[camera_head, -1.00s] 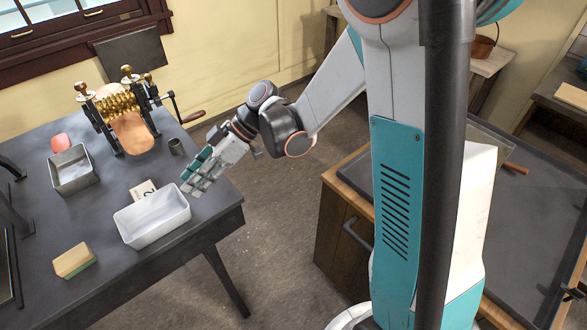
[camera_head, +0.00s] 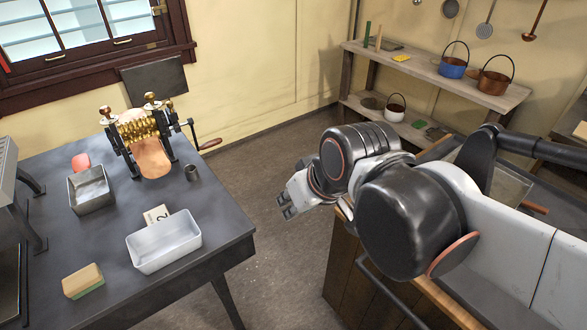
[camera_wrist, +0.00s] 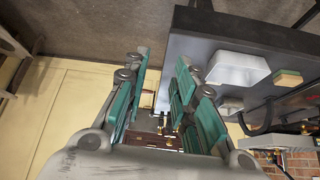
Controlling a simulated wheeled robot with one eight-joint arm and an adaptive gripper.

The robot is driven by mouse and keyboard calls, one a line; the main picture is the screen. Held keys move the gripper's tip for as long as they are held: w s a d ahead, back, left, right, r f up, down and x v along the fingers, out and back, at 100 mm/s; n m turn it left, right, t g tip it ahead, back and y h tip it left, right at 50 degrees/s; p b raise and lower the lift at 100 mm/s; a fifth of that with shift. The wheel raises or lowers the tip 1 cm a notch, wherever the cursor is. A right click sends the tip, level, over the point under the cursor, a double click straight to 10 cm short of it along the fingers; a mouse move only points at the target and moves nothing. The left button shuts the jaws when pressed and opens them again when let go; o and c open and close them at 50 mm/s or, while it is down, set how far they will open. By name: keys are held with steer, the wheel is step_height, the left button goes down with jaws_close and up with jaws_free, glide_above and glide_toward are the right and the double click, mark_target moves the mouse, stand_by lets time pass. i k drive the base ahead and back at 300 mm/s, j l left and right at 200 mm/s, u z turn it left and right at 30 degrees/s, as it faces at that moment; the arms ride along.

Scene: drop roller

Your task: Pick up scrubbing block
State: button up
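A yellow block with a green underside (camera_head: 83,281), which looks like the scrubbing block, lies on the dark table's front left part in the head view. It also shows in the wrist view (camera_wrist: 288,78), right of the white tray. My gripper (camera_head: 285,207) hangs in the air beyond the table's right edge, well apart from the block. In the wrist view my gripper (camera_wrist: 163,95) has its teal-padded fingers spread with nothing between them.
The dark table (camera_head: 215,225) carries a white tray (camera_head: 165,262) beside a number card (camera_head: 157,215), a metal bin (camera_head: 91,190), a pink lump (camera_head: 81,162), a small cup (camera_head: 191,173) and a brass roller machine (camera_head: 150,155). Floor shows right of the table.

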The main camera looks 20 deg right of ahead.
mark_target(79, 284)
steer(key=u, duration=1.5)
